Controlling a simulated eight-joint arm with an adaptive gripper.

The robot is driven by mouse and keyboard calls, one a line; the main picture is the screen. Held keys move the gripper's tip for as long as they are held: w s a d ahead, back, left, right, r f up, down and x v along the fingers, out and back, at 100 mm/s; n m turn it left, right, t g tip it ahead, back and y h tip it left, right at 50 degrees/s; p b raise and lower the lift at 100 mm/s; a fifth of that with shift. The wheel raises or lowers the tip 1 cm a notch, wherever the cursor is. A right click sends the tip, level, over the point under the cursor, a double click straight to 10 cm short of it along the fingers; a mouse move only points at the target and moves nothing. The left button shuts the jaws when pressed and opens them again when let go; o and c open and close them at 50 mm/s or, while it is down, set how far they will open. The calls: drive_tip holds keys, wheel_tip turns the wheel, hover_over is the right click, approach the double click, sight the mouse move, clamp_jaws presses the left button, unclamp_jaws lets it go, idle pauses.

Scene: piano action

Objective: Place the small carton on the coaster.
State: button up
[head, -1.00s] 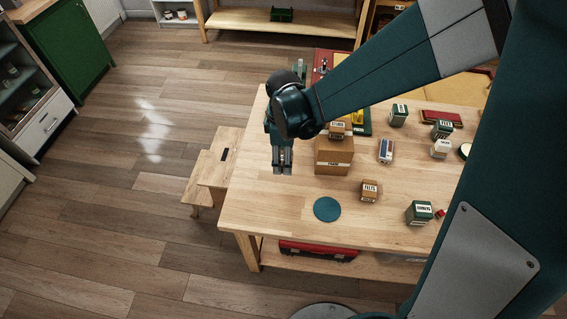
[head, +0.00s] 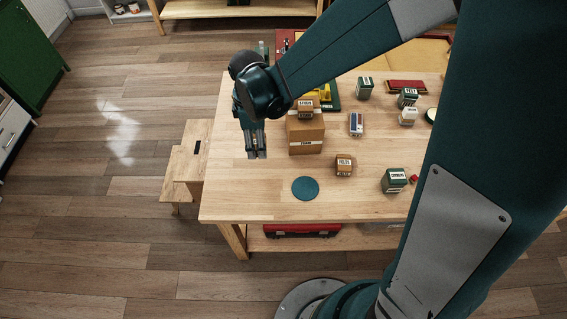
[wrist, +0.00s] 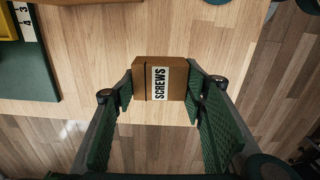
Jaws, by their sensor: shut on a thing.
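My gripper (head: 257,154) is shut on a small brown carton (wrist: 165,78) with a white SCREWS label, held between its green fingers in the wrist view. The carton cannot be made out in the head view. The gripper hangs over the left part of the wooden table, left of the large brown box. The round teal coaster (head: 305,188) lies flat and bare near the table's front edge, to the right of and nearer than my gripper.
The large brown box (head: 306,138) carries another small carton (head: 306,108). A wooden step stool (head: 187,165) stands left of the table (head: 240,200).

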drive_tip(key=s+d+b, duration=0.1)
drive_tip(key=s+d, duration=0.4)
drive_tip(key=d, duration=0.2)
drive_tip(key=s+d+b, duration=0.1)
drive_tip(key=s+d, duration=0.3)
drive_tip(key=d, duration=0.4)
drive_tip(key=shift+s+d+r, duration=0.3)
drive_tip(key=shift+s+r, duration=0.05)
drive_tip(key=shift+s, duration=0.05)
drive_tip(key=shift+f, duration=0.1)
drive_tip(key=b, duration=0.1)
hover_over(304, 188)
drive_tip(key=shift+f, duration=2.85)
drive_tip(key=shift+f+b, duration=0.75)
drive_tip(key=shift+f, duration=1.3)
drive_tip(key=shift+f, duration=0.25)
drive_tip(key=o, duration=0.9)
drive_tip(key=shift+r, duration=0.1)
